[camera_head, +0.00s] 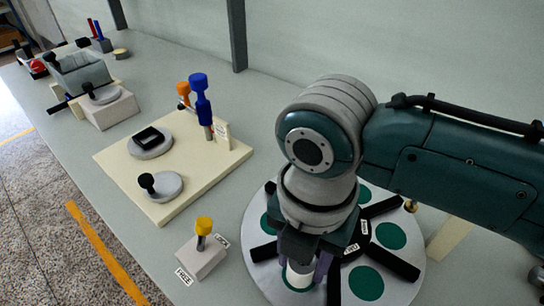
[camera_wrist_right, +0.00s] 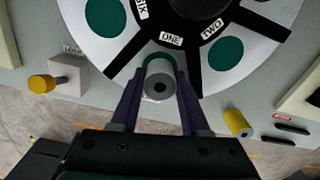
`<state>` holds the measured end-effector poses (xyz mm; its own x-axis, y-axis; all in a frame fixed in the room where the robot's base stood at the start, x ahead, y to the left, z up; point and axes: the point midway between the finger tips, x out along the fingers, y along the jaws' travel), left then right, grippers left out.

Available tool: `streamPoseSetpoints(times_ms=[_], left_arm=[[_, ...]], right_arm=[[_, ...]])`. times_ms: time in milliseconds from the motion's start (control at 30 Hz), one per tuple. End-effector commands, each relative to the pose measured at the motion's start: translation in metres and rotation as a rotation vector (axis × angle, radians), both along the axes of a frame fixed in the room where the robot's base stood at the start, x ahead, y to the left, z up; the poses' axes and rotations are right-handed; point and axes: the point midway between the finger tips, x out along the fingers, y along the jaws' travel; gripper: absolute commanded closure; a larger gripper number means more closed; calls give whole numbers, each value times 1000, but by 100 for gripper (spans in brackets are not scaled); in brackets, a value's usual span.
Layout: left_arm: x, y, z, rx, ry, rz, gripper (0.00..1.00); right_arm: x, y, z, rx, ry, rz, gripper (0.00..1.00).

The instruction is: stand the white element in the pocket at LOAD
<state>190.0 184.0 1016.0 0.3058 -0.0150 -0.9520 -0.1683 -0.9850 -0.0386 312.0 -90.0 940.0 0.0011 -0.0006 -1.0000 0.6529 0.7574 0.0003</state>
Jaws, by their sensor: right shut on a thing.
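The white element (camera_head: 299,275) is a short upright cylinder. It also shows in the right wrist view (camera_wrist_right: 159,78), with a dark hole in its end. My right gripper (camera_head: 305,268) is shut on it, one purple finger on each side (camera_wrist_right: 158,100). The element is over a green round pocket at the near rim of the grey dial (camera_head: 262,285), by the label ONE (camera_wrist_right: 171,38). I cannot tell whether its base touches the pocket floor. I cannot read a LOAD label in either view. My left gripper is not in view.
Black spokes divide the dial, with other green pockets (camera_head: 366,283) showing no element. A yellow-knobbed lock block (camera_head: 202,255) stands left of the dial. A cream board (camera_head: 200,175) with discs and a blue spindle (camera_head: 202,100) lies behind it. Another yellow cylinder (camera_wrist_right: 236,122) shows right in the wrist view.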

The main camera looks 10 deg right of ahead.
Motion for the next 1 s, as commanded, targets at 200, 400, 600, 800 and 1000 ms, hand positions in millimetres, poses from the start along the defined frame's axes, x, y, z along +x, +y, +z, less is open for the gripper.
streamPoseSetpoints(times_ms=[200,400,600,800,1000], left_arm=[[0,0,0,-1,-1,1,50],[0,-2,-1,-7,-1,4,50],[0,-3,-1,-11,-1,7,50],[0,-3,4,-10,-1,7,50],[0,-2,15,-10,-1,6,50]], right_arm=[[0,0,0,0,0,0,100],[0,0,-3,-1,1,0,43],[0,0,-2,0,0,0,42],[1,0,11,2,-1,0,42],[2,0,54,2,-5,1,42]])
